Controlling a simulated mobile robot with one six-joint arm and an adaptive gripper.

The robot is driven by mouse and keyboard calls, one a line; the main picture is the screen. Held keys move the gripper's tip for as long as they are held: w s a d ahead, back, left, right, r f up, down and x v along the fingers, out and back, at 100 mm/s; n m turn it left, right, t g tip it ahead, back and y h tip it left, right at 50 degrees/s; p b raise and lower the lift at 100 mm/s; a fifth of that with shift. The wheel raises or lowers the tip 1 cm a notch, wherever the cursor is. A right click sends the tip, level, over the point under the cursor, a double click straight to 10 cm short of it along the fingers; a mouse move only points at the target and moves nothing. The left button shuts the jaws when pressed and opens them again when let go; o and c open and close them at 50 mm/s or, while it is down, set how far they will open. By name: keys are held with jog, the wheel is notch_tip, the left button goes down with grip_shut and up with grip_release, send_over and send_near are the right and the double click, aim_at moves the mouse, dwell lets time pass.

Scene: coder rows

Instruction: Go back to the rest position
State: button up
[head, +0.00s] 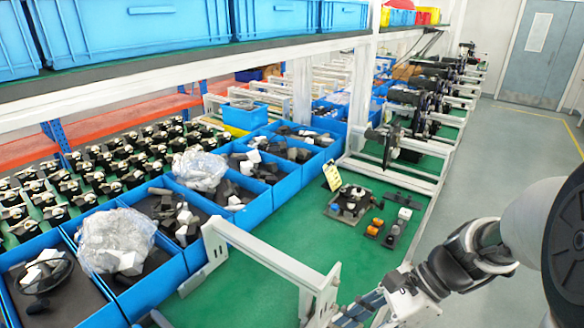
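My arm reaches in from the right edge and runs down and left to the bottom of the head view. My gripper (354,315) is low in the picture, by the right leg of a white frame (270,262) on the green bench (240,292). Its end is small and partly cut off by the bottom edge, so I cannot tell whether it is open or shut. I see nothing clearly held in it.
Blue bins (150,293) with dark and white parts and clear plastic bags line the bench's left. A small fixture (350,203) with a yellow tag stands mid-bench. Blue crates (130,30) fill the shelf above. Grey floor (500,150) at the right is clear.

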jog(key=s+d+r+n+t+h+b, duration=0.1)
jog(key=s+r+n+t+h+b, duration=0.1)
jog(key=n, duration=0.6)
jog(key=s+d+r+n+t+h+b, duration=0.1)
jog(key=s+n+t+h, duration=0.3)
jog(key=n, duration=0.5)
jog(key=s+r+h+b, duration=0.1)
jog(key=s+h, duration=0.1)
jog(key=s, duration=0.1)
jog(key=shift+s+d+h, duration=0.15)
jog(key=shift+d+h, duration=0.2)
jog(key=shift+h, duration=0.05)
